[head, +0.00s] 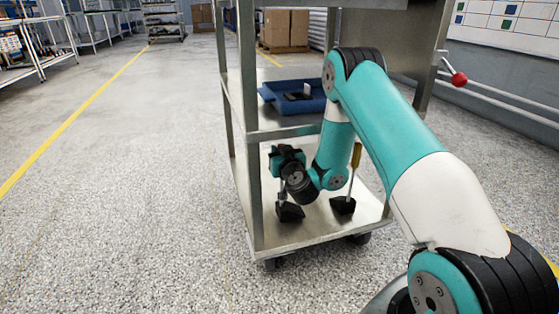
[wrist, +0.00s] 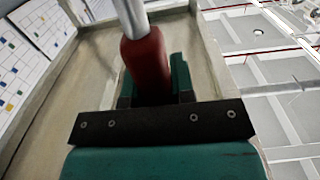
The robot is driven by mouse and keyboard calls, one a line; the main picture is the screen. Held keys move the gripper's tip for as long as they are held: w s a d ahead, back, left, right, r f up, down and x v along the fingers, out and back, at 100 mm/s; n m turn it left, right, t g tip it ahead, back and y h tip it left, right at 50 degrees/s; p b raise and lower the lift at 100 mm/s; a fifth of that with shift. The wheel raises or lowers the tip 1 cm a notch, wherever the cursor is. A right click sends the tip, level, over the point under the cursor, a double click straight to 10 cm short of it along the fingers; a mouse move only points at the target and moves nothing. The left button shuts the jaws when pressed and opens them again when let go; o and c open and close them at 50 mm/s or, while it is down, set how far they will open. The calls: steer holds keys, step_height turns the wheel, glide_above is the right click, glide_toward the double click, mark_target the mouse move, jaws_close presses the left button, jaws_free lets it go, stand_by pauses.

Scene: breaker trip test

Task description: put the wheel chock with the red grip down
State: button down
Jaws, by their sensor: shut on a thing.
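My gripper (head: 285,160) is shut on the red grip (wrist: 147,62) of a wheel chock, with a grey rod running away from the grip in the wrist view. In the head view my gripper reaches into the cart over its lower shelf (head: 310,228). The held chock's black wedge (head: 290,212) shows below it, on or just above the shelf; I cannot tell if it touches. The red grip is hidden in the head view.
The cart's middle shelf (head: 285,133) is above my gripper and carries a blue tray (head: 312,104) with dark items in it. A metal post (head: 251,170) stands at the cart's near left corner. The floor left of the cart is clear.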

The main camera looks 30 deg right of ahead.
steer(key=shift+f, duration=0.5)
steer(key=shift+f+b, duration=0.15)
steer(key=shift+b, duration=0.2)
steer(key=c, duration=1)
jaws_free()
steer(key=shift+o, duration=0.2)
steer(key=shift+s+a+f+b, duration=0.2)
steer(key=shift+s+b, duration=0.35)
steer(key=shift+b, duration=0.65)
steer(key=b+v, duration=0.4)
steer(key=v, duration=0.7)
steer(key=shift+r, duration=0.3)
